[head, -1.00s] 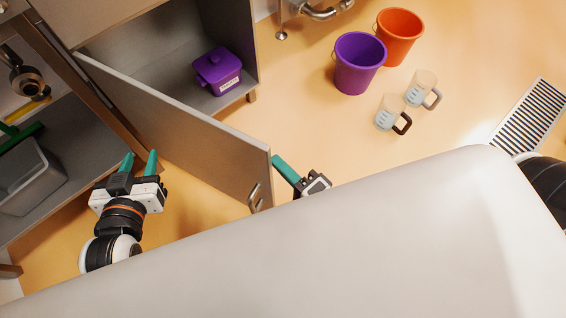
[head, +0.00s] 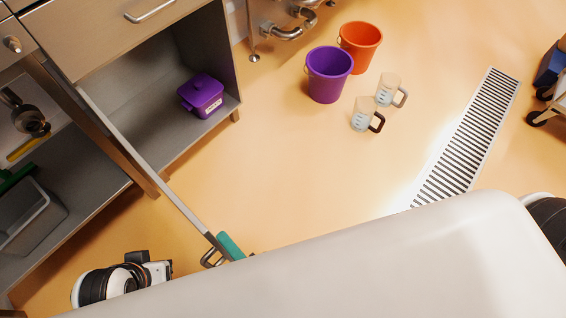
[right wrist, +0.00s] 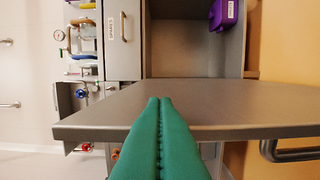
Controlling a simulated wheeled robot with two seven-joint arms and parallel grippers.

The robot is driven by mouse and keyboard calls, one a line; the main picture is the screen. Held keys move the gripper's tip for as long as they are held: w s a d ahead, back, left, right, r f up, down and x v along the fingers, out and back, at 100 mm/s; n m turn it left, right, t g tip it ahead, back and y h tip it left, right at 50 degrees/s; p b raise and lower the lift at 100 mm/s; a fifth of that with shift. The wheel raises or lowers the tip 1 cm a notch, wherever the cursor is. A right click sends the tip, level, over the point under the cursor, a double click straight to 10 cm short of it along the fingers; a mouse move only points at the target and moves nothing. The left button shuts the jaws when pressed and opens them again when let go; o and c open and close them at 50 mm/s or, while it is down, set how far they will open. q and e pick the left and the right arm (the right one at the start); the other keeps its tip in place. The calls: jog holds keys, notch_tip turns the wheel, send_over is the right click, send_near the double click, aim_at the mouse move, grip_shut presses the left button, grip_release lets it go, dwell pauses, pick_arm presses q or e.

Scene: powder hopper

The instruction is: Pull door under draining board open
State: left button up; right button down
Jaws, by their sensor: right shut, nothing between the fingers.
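The grey door (head: 150,170) stands wide open from the cabinet and shows nearly edge-on in the head view. Its metal handle (head: 210,258) is near the free end, on the left face. My right gripper (head: 230,246) is at that free end, on the right side of the door, away from the handle. In the right wrist view its teal fingers (right wrist: 160,105) are shut together with nothing between them, overlapping the door panel (right wrist: 225,105). Contact is unclear. The handle (right wrist: 290,152) is right of them. My left gripper (head: 150,268) is low left; its fingers cannot be made out.
The open cabinet (head: 150,95) holds a purple lidded box (head: 202,95). Purple (head: 329,75) and orange (head: 360,47) buckets and two jugs (head: 362,114) stand on the floor. A drain grate (head: 465,140) lies right. A grey bin (head: 30,218) sits on the left shelf.

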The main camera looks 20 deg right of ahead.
jog(key=shift+s+a, duration=0.2)
jog(key=shift+a, duration=0.1)
jog(key=p+v, duration=0.1)
jog(key=v, duration=0.6)
jog(key=shift+s, duration=0.2)
